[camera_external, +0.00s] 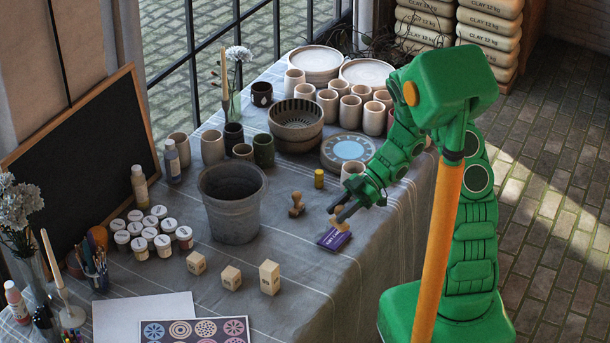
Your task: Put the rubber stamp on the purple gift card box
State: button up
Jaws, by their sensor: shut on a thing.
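The purple gift card box (335,239) lies flat near the right edge of the cloth-covered table, below my gripper. My gripper (340,211) reaches in from the right and points down to the left. It is shut on a small tan wooden thing, which looks like the rubber stamp (338,224). The stamp is over the back part of the box; whether it touches the box cannot be told. The fingers hide part of it. Another wooden stamp-like piece (297,204) stands on the cloth to the left, apart from the box.
A grey bucket (233,222) stands left of the box. Several printed wooden blocks (270,278) stand at the front. Bowls and cups fill the back. Bare cloth (310,290) lies in front.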

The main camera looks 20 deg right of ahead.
aim_at(335, 221)
jog(key=shift+w+a+f, duration=0.2)
jog(key=shift+w+f, duration=0.3)
jog(key=shift+f, duration=0.2)
jog(key=shift+w+a+f, duration=0.2)
jog(key=shift+w+f, duration=0.3)
jog(key=shift+f, duration=1.65)
jog(key=shift+f, duration=0.1)
jog(key=o, duration=1)
jog(key=shift+o, duration=0.2)
jog(key=shift+w+d+r, duration=0.1)
jog(key=shift+d+r, duration=0.1)
jog(key=v, duration=1.1)
jog(key=shift+d, duration=0.25)
jog(key=shift+w+r, duration=0.1)
jog(key=shift+r, duration=0.05)
